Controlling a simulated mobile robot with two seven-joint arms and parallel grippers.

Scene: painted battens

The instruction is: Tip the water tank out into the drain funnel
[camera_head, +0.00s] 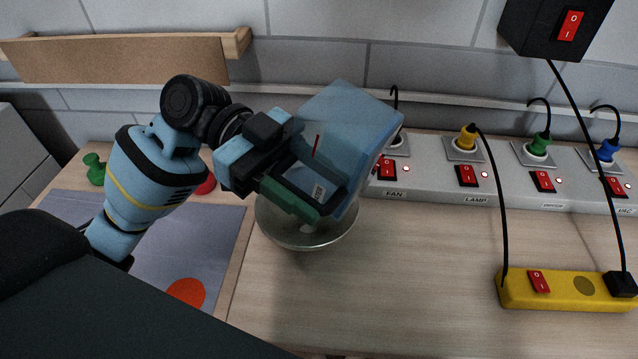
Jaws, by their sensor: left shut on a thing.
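The water tank (352,122) is a translucent blue box with a barcode label and a short red line on it. It is tilted, over the drain funnel. My left gripper (305,185) is shut on the tank at its near left side, and its dark fingers hide part of it. The drain funnel (307,238) is a clear, round bowl shape on the wooden worktop directly below; the tank and gripper hide its back rim. I cannot tell whether water is flowing. My right gripper is not in view.
A grey socket strip (432,186) with red switches and coloured plugs runs along the back right. A yellow power block (565,290) stands at the right, with black cables. A grey mat (205,255) with a red disc lies left. The front middle worktop is clear.

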